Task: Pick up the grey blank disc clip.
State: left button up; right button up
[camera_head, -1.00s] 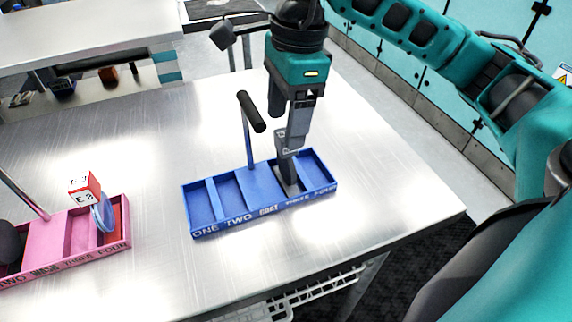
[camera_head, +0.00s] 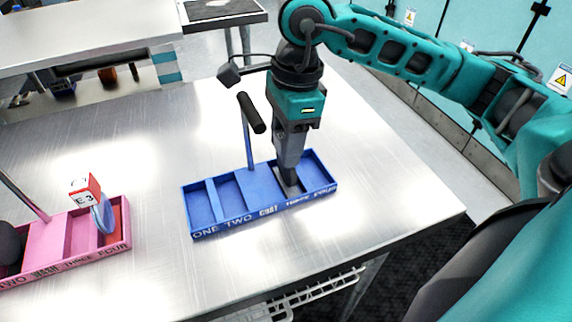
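My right gripper (camera_head: 290,178) points down into the third compartment of the blue tray (camera_head: 228,225). A dark grey shape shows at its tip inside that compartment. I cannot tell whether it is my fingers or the grey blank disc clip. The gap between the fingers is hidden, so open or shut does not show. My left gripper is not in view. A dark disc (camera_head: 10,243) stands in the pink tray at the left edge, partly cut off; I cannot tell whether it is a clip.
The pink tray (camera_head: 88,258) also holds a blue disc (camera_head: 104,214) with a red and white cube (camera_head: 85,189) marked E 3. A post with a black handle (camera_head: 251,112) rises from the blue tray. The metal table (camera_head: 150,150) is clear between the trays.

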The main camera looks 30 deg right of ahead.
jog(key=shift+f, duration=0.1)
grip_shut()
notch_tip(320, 180, up, 20)
jog(key=p, duration=0.3)
dwell(0.3)
